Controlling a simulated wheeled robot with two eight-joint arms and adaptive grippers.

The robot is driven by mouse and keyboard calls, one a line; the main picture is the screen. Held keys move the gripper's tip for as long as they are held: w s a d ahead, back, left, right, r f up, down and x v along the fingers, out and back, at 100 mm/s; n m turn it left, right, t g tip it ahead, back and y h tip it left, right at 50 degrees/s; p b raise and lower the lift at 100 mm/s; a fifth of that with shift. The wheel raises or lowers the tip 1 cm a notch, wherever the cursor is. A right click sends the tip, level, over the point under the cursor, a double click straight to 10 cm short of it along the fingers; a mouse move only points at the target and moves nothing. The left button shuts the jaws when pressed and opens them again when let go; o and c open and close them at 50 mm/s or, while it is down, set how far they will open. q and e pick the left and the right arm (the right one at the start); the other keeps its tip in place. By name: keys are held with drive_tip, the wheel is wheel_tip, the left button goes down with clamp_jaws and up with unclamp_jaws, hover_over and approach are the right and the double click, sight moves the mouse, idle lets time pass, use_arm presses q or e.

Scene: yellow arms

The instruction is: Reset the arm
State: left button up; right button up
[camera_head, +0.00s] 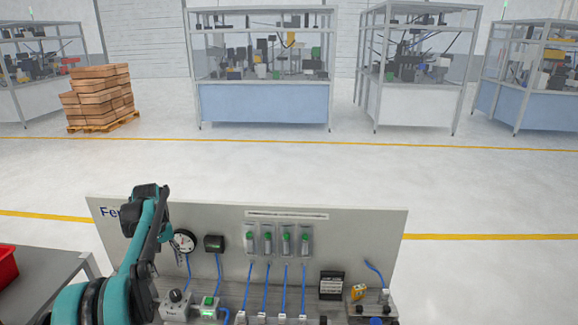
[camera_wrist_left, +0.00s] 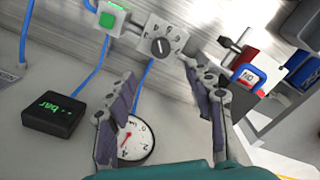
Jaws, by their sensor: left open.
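My left arm (camera_head: 148,225), teal and black, rises from the lower left in the head view and bends in front of the left part of a grey panel. My left gripper (camera_wrist_left: 160,70) shows in the left wrist view with its two dark fingers spread apart and nothing between them. Past the fingertips is a grey block with a black knob (camera_wrist_left: 160,46). A round white gauge (camera_wrist_left: 136,140) is partly covered by the left-hand finger. The fingers are not clear in the head view. My right gripper is in neither view.
The panel (camera_head: 345,235) carries a black display (camera_head: 214,243), several green-marked cylinders (camera_head: 286,240) and blue tubes. A red-and-blue fitting (camera_wrist_left: 246,75) lies right of the fingers in the wrist view. A red bin (camera_head: 6,266) stands at left. Open floor lies behind the panel.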

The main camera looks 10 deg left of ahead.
use_arm(q)
drive_tip(key=s+d+r+m+t+y+b, duration=0.1)
drive_tip(key=s+d+r+m+t, duration=0.2)
drive_tip(key=d, duration=0.6)
drive_tip(key=s+d+r+m+b, duration=0.1)
drive_tip(key=s+d+r+b, duration=0.1)
drive_tip(key=s+d, duration=0.5)
drive_tip(key=s+d+f+m+t+b, duration=0.1)
drive_tip(key=s+d+f+m+t, duration=0.1)
drive_tip(key=s+d+f, duration=0.2)
drive_tip(key=s+d+f+m+t+h+b, duration=0.1)
drive_tip(key=s+d+f+m+t, duration=0.1)
drive_tip(key=s+d+f, duration=0.3)
drive_tip(key=s+d+m, duration=0.1)
drive_tip(key=s+d, duration=0.3)
drive_tip(key=d, duration=0.2)
drive_tip(key=shift+s+d, duration=0.3)
drive_tip(key=shift+s, duration=0.05)
